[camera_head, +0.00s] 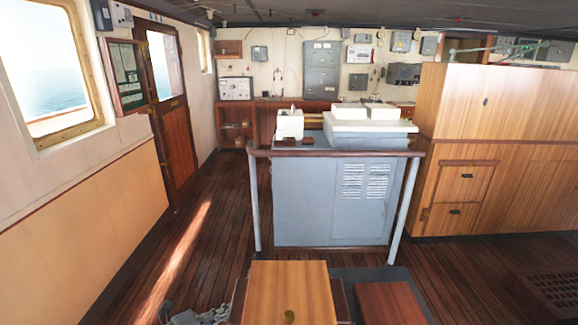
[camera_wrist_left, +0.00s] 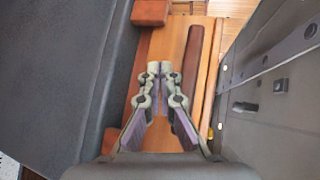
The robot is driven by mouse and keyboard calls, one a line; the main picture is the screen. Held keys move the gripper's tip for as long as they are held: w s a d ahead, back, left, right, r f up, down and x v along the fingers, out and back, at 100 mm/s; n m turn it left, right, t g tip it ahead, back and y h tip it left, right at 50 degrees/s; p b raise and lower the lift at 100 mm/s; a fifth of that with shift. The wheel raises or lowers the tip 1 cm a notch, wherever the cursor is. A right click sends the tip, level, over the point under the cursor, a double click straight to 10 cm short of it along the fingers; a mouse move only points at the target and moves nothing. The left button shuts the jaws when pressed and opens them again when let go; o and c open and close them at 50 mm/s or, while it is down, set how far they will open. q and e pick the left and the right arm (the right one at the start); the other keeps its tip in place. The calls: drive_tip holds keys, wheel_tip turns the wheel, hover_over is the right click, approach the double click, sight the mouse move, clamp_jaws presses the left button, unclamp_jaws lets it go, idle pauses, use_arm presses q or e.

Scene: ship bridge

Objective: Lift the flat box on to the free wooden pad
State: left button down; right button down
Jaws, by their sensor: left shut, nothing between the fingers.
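My left gripper (camera_wrist_left: 160,68) is shut and empty in the left wrist view, its fingertips together over an orange wooden surface (camera_wrist_left: 168,45). A dark brown bar (camera_wrist_left: 198,55) runs along that surface beside the fingers. In the head view, part of my left gripper (camera_head: 200,316) shows at the bottom edge. To its right is a light wooden block or panel (camera_head: 285,283) with a small oval mark, cut off by the frame. A red-brown wooden pad (camera_head: 390,303) lies right of it and looks bare. I cannot tell which piece is the flat box. My right gripper is out of view.
A grey cabinet (camera_head: 315,205) with a rail (camera_head: 330,153) stands ahead. A wooden cupboard (camera_head: 500,150) is on the right, and a floor grating (camera_head: 555,290) lies at lower right. The plank floor (camera_head: 195,240) is open on the left, towards a door (camera_head: 172,110).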

sight(345, 305)
use_arm(q)
drive_tip(key=shift+r, duration=0.3)
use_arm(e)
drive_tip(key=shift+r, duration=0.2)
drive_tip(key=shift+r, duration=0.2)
use_arm(q)
drive_tip(key=shift+r, duration=0.1)
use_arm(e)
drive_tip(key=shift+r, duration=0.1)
